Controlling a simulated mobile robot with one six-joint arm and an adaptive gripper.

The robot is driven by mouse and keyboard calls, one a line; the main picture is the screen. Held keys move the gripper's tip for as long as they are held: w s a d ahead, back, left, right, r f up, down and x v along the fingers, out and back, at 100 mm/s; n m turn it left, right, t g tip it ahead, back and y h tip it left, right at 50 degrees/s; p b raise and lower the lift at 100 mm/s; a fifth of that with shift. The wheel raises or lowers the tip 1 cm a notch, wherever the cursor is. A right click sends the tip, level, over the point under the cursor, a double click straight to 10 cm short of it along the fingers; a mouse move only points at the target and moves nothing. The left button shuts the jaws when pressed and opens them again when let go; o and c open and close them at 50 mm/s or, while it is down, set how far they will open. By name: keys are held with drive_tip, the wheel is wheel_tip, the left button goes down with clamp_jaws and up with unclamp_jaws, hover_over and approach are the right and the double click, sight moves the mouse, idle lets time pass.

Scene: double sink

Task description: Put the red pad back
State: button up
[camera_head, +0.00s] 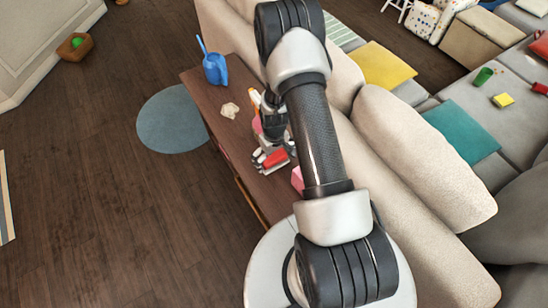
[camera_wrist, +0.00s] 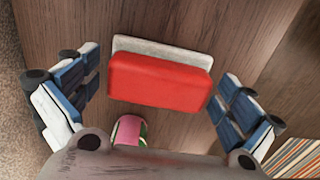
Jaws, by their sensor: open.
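The red pad (camera_wrist: 160,82) is a rounded red block with a pale grey-white layer (camera_wrist: 160,50) along its far edge. It is over the brown wooden table top (camera_head: 214,92); whether it touches the wood is not clear. In the head view the red pad (camera_head: 276,158) shows beside my gripper, partly covered by it. My gripper (camera_wrist: 155,98) is open, with one finger to the left and one to the right of the pad in the wrist view. Gaps show between the fingers and the pad. My arm hides part of the table in the head view.
A pink and green item (camera_wrist: 128,131) lies close to the pad. A blue watering can (camera_head: 214,68) and a beige lump (camera_head: 230,110) stand on the table. A pink object (camera_head: 297,179) is partly hidden by my arm. The beige sofa (camera_head: 340,85) borders the table's right side.

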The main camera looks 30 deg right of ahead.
wheel_tip(320, 180, up, 12)
drive_tip(key=p, duration=0.4)
wheel_tip(320, 180, up, 13)
drive_tip(key=t, duration=0.1)
hover_over(274, 157)
drive_tip(key=w+a, duration=0.1)
drive_tip(key=a, duration=0.2)
drive_tip(key=s+a+r+t, duration=0.1)
drive_tip(key=s+a+r, duration=0.1)
drive_tip(key=r, duration=0.4)
drive_tip(key=s+a+r, duration=0.2)
drive_tip(key=r, duration=0.5)
drive_tip(key=s+a+r+t, duration=0.1)
drive_tip(key=s+a+r, duration=0.1)
drive_tip(key=s+r, duration=0.3)
drive_tip(key=s+a+r+t, duration=0.1)
drive_tip(key=s+a+r, duration=0.2)
drive_tip(key=s, duration=0.8)
wheel_tip(274, 157, up, 3)
drive_tip(key=shift+s+a+f+t, duration=0.15)
drive_tip(key=shift+s+a+t, duration=0.05)
drive_tip(key=shift+s+t, duration=0.1)
